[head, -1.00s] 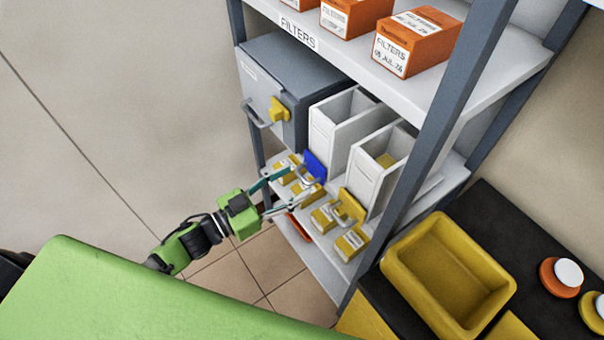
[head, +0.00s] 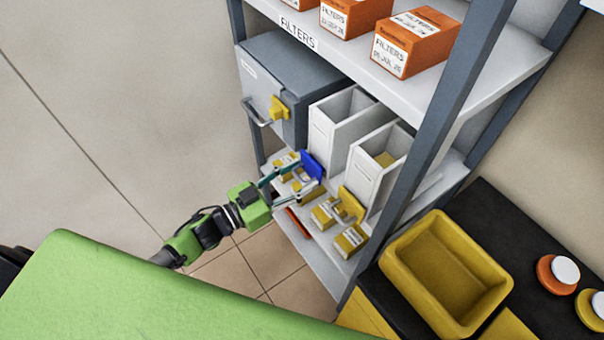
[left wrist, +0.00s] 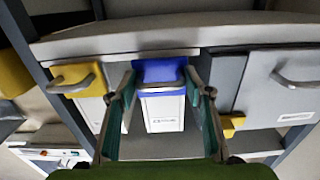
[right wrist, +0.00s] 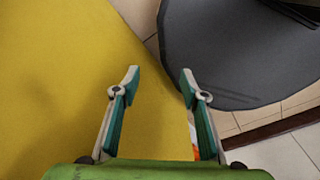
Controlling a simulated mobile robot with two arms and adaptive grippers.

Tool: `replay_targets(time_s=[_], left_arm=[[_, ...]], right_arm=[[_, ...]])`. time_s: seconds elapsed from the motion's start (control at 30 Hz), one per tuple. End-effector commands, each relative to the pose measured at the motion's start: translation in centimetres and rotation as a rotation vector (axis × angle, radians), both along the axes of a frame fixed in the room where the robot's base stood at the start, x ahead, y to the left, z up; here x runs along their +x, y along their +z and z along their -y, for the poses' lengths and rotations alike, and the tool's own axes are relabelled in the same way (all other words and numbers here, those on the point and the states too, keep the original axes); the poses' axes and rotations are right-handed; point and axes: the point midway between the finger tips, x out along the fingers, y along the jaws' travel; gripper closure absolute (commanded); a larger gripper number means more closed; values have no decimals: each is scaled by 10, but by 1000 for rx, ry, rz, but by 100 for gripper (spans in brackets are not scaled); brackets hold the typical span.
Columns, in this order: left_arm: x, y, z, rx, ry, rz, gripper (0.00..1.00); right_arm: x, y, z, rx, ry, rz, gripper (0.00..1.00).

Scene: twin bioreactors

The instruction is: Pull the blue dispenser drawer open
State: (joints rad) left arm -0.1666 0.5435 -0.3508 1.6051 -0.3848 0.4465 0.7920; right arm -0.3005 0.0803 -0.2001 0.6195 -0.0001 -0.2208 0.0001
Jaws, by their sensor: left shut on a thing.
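The blue dispenser drawer front (head: 312,165) is on the lower shelf of the rack, below a white dispenser bin. It also shows in the left wrist view (left wrist: 160,70), above a white labelled panel, with a grey bar handle (left wrist: 162,92). My left gripper (head: 294,183) is at this drawer. In the left wrist view its fingers (left wrist: 160,82) stand on either side of the blue front and close on the handle; the exact contact is hard to see. My right gripper (right wrist: 158,80) is open and empty, over a yellow surface and floor.
A yellow dispenser front (head: 352,203) sits right of the blue one. Small labelled boxes (head: 351,240) lie on the shelf. A grey cabinet (head: 290,80) with a handle stands left. A rack post (head: 440,130) and yellow tray (head: 445,270) are on the right. Floor is clear at left.

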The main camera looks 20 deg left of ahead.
Motion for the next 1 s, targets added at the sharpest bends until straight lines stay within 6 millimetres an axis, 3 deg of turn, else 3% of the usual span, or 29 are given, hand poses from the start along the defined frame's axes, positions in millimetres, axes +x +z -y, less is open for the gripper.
replay_targets(time_s=[0.2, 0.4, 0.8, 0.83, 1.0], left_arm=[[-47, -1, -34, 3, -2, -10, 92], [-80, -1, -60, 1, -3, -8, 92], [-88, -1, -66, 0, -3, -4, 92], [-88, -1, -66, 0, -3, -4, 51], [-87, -1, -66, 0, -2, -2, 48]], right_arm=[[0, 16, 0, 0, 0, 0, 60], [0, 23, 0, 0, -1, 0, 60], [0, 23, 0, 0, -1, 1, 60], [0, 23, 0, 0, -1, 1, 60], [1, 23, 0, 1, -1, 2, 60]])
